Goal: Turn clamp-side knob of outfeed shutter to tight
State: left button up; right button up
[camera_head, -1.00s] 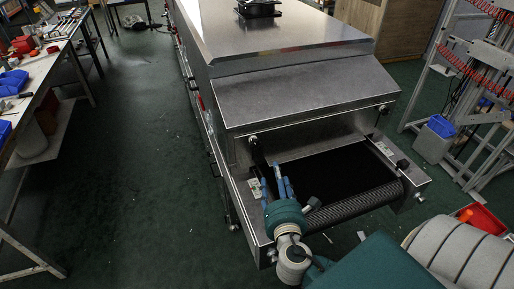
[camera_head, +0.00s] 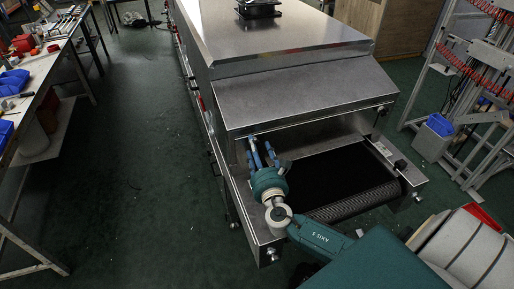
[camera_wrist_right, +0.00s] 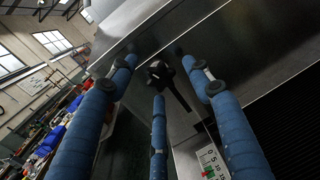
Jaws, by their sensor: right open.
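A black knob (camera_wrist_right: 158,72) with a dark stem (camera_wrist_right: 181,98) shows in the right wrist view, on the metal hood at the dryer's outfeed. My right gripper (camera_head: 260,146) is open, with its blue fingers pointing at the left corner of the outfeed opening. In the wrist view the fingers (camera_wrist_right: 156,78) are spread around the knob's outline; whether they touch it, I cannot tell. In the head view the fingers hide this knob. A second dark knob (camera_head: 383,110) sits at the hood's right lower corner. My left gripper is not in view.
The black conveyor belt (camera_head: 345,180) lies under the hood (camera_head: 310,90), right of my gripper. A white scale label (camera_wrist_right: 210,160) is beside the fingers. A workbench (camera_head: 45,75) stands at left and a metal rack (camera_head: 470,95) at right. The green floor between bench and dryer is clear.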

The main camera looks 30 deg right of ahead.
jog(key=shift+w, duration=0.1)
jog(key=c, duration=1.1)
jog(key=shift+d+r+m, duration=0.1)
jog(key=shift+m, duration=0.3)
jog(key=m+b, duration=0.1)
jog(key=m, duration=0.2)
jog(key=shift+d+r+m, duration=0.1)
jog(key=shift+m, duration=0.3)
jog(key=m, duration=0.5)
jog(key=shift+d+g+y+b, duration=0.1)
jog(key=shift+g+y+b, duration=0.2)
jog(key=shift+g+y, duration=0.1)
jog(key=m+y, duration=0.1)
jog(key=m, duration=0.4)
jog(key=shift+m, duration=0.3)
jog(key=m+y+p, duration=0.1)
jog(key=m, duration=0.3)
jog(key=shift+d+m, duration=0.15)
jog(key=shift+m, duration=0.25)
jog(key=shift+f, duration=0.25)
